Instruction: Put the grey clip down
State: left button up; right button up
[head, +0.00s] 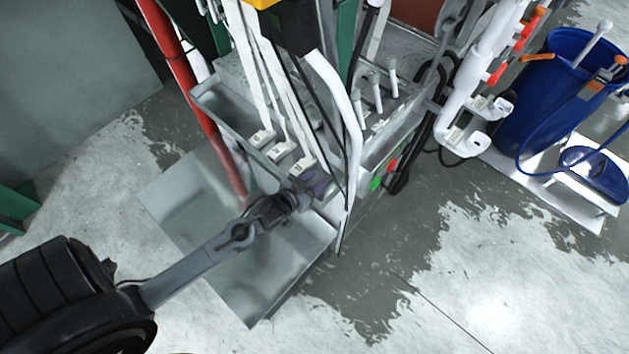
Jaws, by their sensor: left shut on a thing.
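My left gripper (303,191) reaches in from the lower left to the front edge of the metal machine. It is shut on a small dark grey-purple thing (318,181), which I take to be the grey clip; the fingers hide part of it. Pale clip-like blocks (281,151) sit in a row just behind and left of the gripper, at the lower ends of white webbing straps (268,88). I cannot tell whether the held thing touches the machine's edge. My right gripper is not in view.
A metal tray (185,195) lies low beneath my arm. A red pipe (190,80) stands left of the straps, and a curved white pipe (345,95) rises close to the right of the gripper. A blue barrel (545,105) stands at the right. The floor in front is clear.

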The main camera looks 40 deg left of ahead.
pick_arm(q)
jog(key=shift+f, duration=0.15)
jog(key=shift+a+f, duration=0.1)
jog(key=shift+f, duration=0.55)
jog(key=o, duration=1.1)
jog(key=shift+f, duration=0.1)
jog(key=shift+c, duration=0.2)
jog(key=shift+r, duration=0.4)
jog(key=shift+s+r, duration=0.15)
jog(key=shift+r, duration=0.15)
jog(key=v, duration=1.1)
jog(key=s+d+m+g, duration=0.2)
jog(key=s+d+g, duration=0.6)
jog(key=s+g, duration=0.1)
jog(key=shift+s+d+r+g, duration=0.2)
jog(key=shift+s+r+g, duration=0.2)
jog(key=shift+r, duration=0.05)
